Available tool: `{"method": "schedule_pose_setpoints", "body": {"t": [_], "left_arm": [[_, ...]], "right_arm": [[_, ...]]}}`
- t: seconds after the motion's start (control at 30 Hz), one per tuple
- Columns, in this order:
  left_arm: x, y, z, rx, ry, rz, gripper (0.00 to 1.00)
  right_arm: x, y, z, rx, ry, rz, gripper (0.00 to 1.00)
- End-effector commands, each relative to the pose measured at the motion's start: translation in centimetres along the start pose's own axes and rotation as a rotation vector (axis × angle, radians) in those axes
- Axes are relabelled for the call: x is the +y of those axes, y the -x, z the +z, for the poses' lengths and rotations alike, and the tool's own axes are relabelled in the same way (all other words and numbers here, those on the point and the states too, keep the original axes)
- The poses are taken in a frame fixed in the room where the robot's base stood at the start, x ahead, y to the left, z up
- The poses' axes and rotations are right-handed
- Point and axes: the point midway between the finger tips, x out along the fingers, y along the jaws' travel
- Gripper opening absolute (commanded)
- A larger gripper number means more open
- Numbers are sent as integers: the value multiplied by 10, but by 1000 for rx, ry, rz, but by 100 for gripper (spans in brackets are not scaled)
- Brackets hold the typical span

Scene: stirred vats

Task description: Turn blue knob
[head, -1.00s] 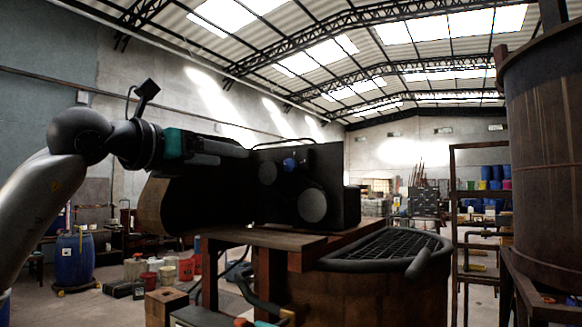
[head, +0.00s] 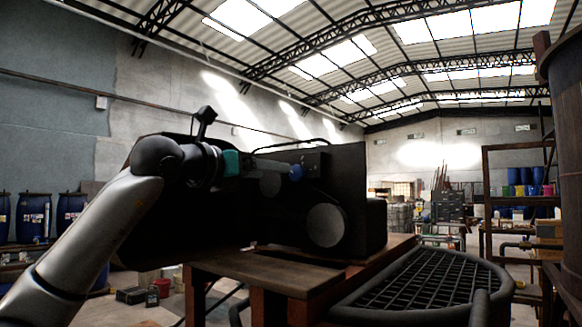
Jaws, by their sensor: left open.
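The blue knob (head: 296,173) is small and round and sits on the upper front of a black machine (head: 348,180). A grey disc (head: 326,226) is on the same machine below it. My left gripper (head: 287,170) reaches in from the left, with its teal band behind the fingers. Its jaws are open and their tips are right at the knob. I cannot tell whether they touch it or lie around it. My right gripper is not in view.
The machine stands on a wooden bench (head: 262,272). A vat with a dark grate (head: 428,291) stands at the front right. A large rusty tank (head: 567,130) fills the right edge. Blue barrels (head: 33,217) stand far left.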

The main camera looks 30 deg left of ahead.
Motion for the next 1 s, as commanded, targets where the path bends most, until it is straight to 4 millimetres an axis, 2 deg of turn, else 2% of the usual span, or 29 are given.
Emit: {"method": "schedule_pose_setpoints", "body": {"t": [0.03, 0.2, 0.4, 0.6, 0.83, 0.87, 1.0], "left_arm": [[-2, -12, 3, 2, 2, -3, 77], [-1, -47, 4, 0, 2, -2, 77], [-1, -74, 2, -1, 1, -1, 77], [0, -83, 1, -1, 0, -1, 77], [0, -84, 0, -1, -1, -1, 77], [0, -84, 0, -1, 0, -1, 76], [0, -83, 0, -1, 0, 0, 60]], "right_arm": [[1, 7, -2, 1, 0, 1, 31], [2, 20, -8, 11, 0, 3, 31], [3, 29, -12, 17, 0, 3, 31], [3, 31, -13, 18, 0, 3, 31], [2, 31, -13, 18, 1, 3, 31], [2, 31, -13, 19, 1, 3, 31], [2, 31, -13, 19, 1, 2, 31]]}}
